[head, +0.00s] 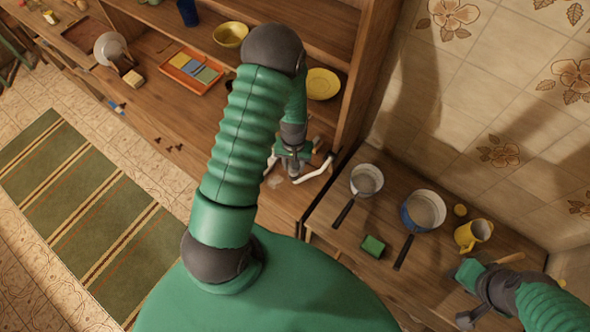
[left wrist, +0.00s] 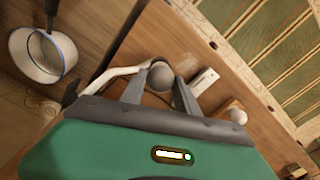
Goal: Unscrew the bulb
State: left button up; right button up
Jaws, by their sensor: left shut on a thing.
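My left gripper (left wrist: 160,92) is shut on a round greyish bulb (left wrist: 160,75), which sits between its two grey fingers in the left wrist view. A bent white arm (left wrist: 112,76) with a dark end runs beside the fingers; I cannot tell how it joins the bulb. In the head view my left gripper (head: 294,170) hangs over the right end of the wooden counter, with white curved parts on both sides. The bulb and its seat are hidden there. My right gripper (head: 468,296) is at the lower right, over the lower table; its fingers do not show clearly.
A saucepan (head: 366,180), blue pot (head: 424,210), green sponge (head: 373,245) and yellow mug (head: 472,236) stand on the lower table. Shelves hold a yellow bowl (head: 230,35) and yellow plate (head: 322,84). A white ball on wood (left wrist: 238,115) is near my left gripper.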

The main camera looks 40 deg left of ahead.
pick_arm(q)
grip_shut()
jog(key=n, duration=0.5)
jog(key=n+p, duration=0.1)
jog(key=n, duration=0.2)
jog(key=shift+r+n, duration=0.15)
jog(key=shift+n, duration=0.15)
jog(key=o, duration=0.8)
grip_release()
notch_tip(320, 180, up, 3)
jog(key=shift+f+p, duration=0.1)
jog(key=shift+p, duration=1)
jog(key=shift+s, duration=0.1)
